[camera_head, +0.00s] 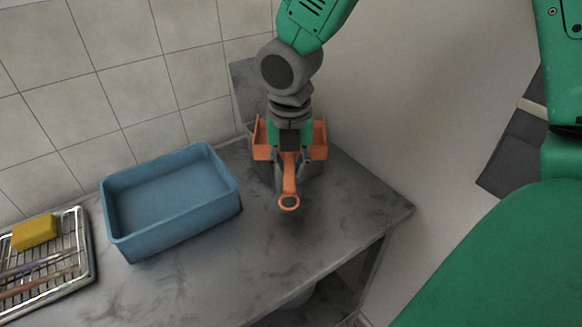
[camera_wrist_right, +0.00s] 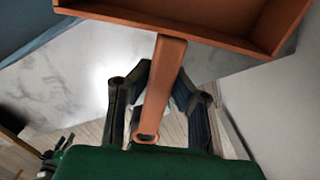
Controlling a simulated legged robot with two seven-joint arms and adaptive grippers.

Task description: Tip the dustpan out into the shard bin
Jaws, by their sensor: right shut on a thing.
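The orange dustpan (camera_head: 262,142) is at the far end of the counter, partly hidden behind my right wrist. My right gripper (camera_head: 291,172) is shut on its handle, whose looped end points toward the head camera. The right wrist view shows the handle between the fingers (camera_wrist_right: 163,82) and part of the pan (camera_wrist_right: 262,28); I see no shards in that part. A blue open tub (camera_head: 170,232) stands on the counter to the left of the dustpan and looks empty. I cannot tell whether this tub is the shard bin. My left gripper is out of view.
A metal rack (camera_head: 88,262) with a yellow sponge (camera_head: 34,232) and thin sticks lies at the far left. The marble counter (camera_head: 340,200) is clear to the right, ending at an edge. A tiled wall (camera_head: 130,90) stands behind.

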